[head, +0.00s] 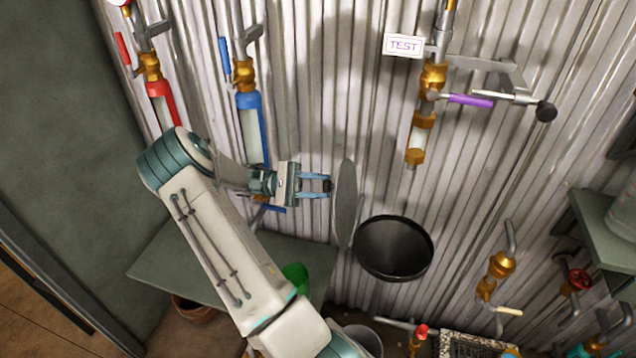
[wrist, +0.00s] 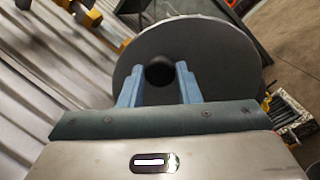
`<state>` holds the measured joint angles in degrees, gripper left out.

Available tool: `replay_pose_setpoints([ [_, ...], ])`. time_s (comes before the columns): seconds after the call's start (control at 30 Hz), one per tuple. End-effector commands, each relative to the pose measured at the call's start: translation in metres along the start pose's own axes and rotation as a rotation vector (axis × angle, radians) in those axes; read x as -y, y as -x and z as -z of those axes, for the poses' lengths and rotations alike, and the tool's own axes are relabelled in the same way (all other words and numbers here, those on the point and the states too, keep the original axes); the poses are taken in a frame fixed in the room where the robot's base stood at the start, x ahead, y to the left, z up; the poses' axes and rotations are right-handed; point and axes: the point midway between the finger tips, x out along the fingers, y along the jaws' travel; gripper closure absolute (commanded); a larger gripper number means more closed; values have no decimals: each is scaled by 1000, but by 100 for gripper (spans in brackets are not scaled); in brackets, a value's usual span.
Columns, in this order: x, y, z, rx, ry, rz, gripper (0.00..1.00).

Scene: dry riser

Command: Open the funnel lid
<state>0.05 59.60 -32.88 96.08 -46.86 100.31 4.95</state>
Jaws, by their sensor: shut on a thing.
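The black funnel (head: 394,262) stands against the corrugated wall, its dark mouth uncovered. Its round grey lid (head: 344,205) stands up nearly on edge at the funnel's left side. My gripper (head: 328,186) is just left of the lid, with its blue fingers pointing right at the lid's face. In the wrist view the lid (wrist: 215,62) fills the upper middle, and a dark round knob (wrist: 159,72) on it sits between the fingertips of my gripper (wrist: 160,85). The fingers are shut on this knob. In the wrist view the funnel is mostly hidden behind the lid.
A pipe with a purple-handled valve (head: 470,101) and a TEST sign (head: 403,45) hangs above the funnel. Red (head: 162,100) and blue (head: 251,125) pipes run on the wall at left. A green table (head: 160,262) is below my arm. A shelf (head: 600,220) juts out at right.

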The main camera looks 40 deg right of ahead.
Motion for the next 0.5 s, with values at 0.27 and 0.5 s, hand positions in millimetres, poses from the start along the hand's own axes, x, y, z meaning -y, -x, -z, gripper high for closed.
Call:
replay_pose_setpoints([
  [0.27,-2,-4,1,9,-1,4,100],
  [0.5,-1,-4,1,8,0,4,48],
])
